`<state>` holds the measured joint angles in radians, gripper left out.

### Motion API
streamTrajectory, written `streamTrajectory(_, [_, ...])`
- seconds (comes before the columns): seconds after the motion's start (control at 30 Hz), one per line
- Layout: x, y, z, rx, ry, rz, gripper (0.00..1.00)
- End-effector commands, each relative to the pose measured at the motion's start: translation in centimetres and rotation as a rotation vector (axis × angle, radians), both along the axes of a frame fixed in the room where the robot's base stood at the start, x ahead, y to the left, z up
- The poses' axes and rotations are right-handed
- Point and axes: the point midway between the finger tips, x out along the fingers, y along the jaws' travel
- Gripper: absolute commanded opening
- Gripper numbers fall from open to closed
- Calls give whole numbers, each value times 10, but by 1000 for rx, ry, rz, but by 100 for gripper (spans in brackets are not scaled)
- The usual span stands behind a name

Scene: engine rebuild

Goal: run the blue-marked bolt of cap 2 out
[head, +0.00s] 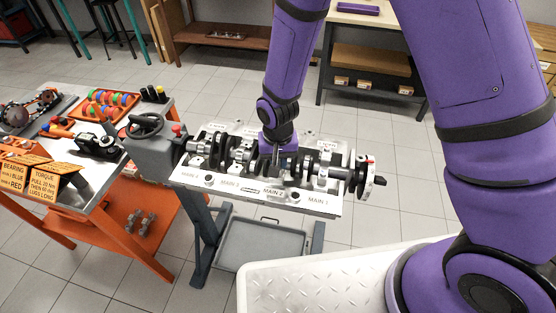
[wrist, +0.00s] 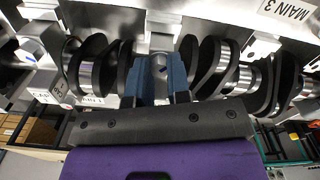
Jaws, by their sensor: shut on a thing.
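The engine block (head: 255,197) lies on a stand with its crankshaft (head: 240,153) and bearing caps upward. The MAIN 2 label (head: 275,192) is on its near edge. My gripper (head: 277,152) points down among the crank throws, roughly in line with that label. In the wrist view my gripper's blue fingers (wrist: 163,82) are shut on a small metal part, which I take as the bolt of cap 2 (wrist: 160,70). I cannot tell how far the bolt stands out of the cap.
Crank throws (wrist: 205,62) stand close on both sides of my fingers. A grey tray (head: 262,243) sits low under the block.

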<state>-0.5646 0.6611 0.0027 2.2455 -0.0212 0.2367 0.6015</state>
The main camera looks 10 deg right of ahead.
Motion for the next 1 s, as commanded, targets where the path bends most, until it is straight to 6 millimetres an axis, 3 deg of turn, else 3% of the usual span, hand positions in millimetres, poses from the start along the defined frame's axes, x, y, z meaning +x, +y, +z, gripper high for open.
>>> streamTrajectory(0.63, [-1, 0, -1, -2, 2, 57, 0])
streamTrajectory(0.67, [-1, 0, -1, -2, 2, 57, 24])
streamTrajectory(0.7, [-1, 0, -1, -2, 2, 57, 29])
streamTrajectory(1.0, [0, 0, 1, -1, 0, 57, 29])
